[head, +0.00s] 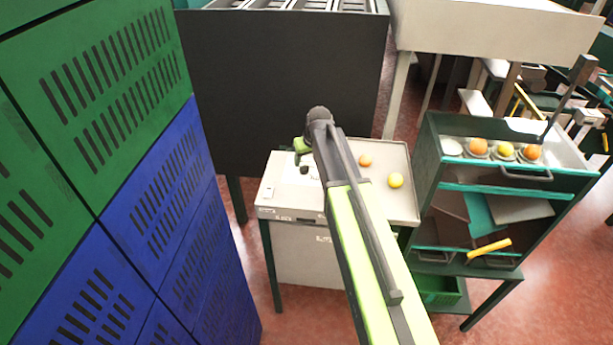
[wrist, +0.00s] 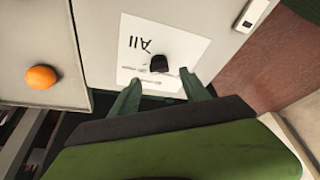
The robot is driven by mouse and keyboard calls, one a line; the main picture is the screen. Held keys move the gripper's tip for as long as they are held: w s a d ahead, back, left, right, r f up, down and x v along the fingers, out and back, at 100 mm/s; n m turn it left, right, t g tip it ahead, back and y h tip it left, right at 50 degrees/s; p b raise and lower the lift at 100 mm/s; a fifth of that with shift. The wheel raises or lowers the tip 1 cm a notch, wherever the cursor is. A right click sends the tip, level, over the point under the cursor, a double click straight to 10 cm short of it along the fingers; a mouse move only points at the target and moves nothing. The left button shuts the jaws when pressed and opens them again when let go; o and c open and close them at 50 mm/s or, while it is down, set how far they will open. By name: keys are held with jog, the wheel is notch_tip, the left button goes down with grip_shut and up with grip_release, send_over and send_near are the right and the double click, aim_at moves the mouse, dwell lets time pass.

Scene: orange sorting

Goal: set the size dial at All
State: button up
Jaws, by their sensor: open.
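The size dial is a small black knob (wrist: 160,65) on a white label sheet (wrist: 180,48) in the wrist view. The word All is printed on the sheet, upside down in this view, just beyond the knob. Smaller print on the near side is too blurred to read. I cannot tell which mark the knob points to. My gripper (wrist: 160,80) is open, with one dark green finger on each side of the knob's near side. I cannot tell if they touch it. In the head view my gripper (head: 303,158) is over the left part of the pale worktop (head: 390,208).
Two orange fruits show on the worktop: an orange one (head: 365,160) and a yellower one (head: 396,180). A dark green rack (head: 432,150) with fruit stands to the right. Green and blue lockers (head: 150,200) rise at left. A dark panel (head: 285,90) stands behind.

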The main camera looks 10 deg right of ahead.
aim_at(305, 166)
jog(key=b+x, duration=0.3)
jog(key=x, duration=0.2)
jog(key=shift+s+r, duration=0.1)
